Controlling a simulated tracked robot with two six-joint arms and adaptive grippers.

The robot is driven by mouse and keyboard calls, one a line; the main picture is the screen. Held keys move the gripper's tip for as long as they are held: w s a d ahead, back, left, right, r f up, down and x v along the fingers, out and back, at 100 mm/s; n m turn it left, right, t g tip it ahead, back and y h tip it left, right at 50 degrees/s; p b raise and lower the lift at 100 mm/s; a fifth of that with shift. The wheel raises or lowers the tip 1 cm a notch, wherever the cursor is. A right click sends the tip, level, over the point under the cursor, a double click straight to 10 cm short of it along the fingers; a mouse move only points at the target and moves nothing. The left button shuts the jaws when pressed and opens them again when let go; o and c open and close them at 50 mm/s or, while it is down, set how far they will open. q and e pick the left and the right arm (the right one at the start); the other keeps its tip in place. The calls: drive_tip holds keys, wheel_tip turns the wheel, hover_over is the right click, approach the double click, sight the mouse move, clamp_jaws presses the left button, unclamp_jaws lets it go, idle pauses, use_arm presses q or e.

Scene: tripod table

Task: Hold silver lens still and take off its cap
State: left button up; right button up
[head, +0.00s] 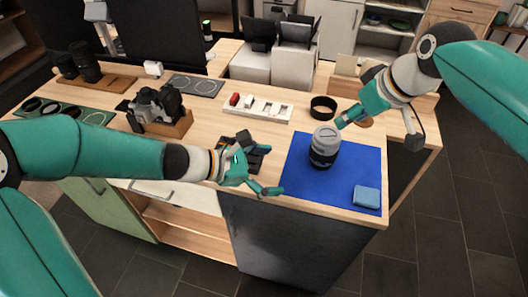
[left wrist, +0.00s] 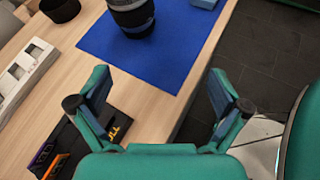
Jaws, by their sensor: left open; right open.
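The lens (head: 322,153) stands upright on a blue mat (head: 300,182), with a black ribbed body and a silver-grey upper part. Its cap cannot be clearly told apart at the top. In the left wrist view the lens (left wrist: 132,16) shows only in part, cut off by the top edge. My left gripper (head: 264,172) is open and empty, left of the lens and apart from it, near the mat's left edge. It also shows open in the left wrist view (left wrist: 159,88). My right gripper (head: 352,118) is open, behind and to the right of the lens, apart from it.
A blue cloth or sponge (head: 367,196) lies at the mat's front right. A black round dish (head: 323,107) and a white tray (head: 258,108) stand behind. A dark tray (left wrist: 62,146) is beside my left gripper. A camera (head: 155,107) stands further left. The mat's front left is clear.

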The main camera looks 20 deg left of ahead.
sight(322, 153)
use_arm(q)
drive_tip(key=w+d+f+n, duration=0.1)
drive_tip(key=w+d, duration=0.2)
drive_tip(key=w, duration=0.1)
drive_tip(key=w+d+f+n+t, duration=0.1)
drive_tip(key=w+d, duration=0.2)
drive_tip(key=d, duration=0.1)
drive_tip(key=w+d+f, duration=0.2)
drive_tip(key=w+d, duration=0.1)
drive_tip(key=w, duration=0.1)
drive_tip(key=shift+w+d+n, duration=0.3)
drive_tip(key=shift+w+n, duration=0.05)
drive_tip(key=shift+n, duration=0.05)
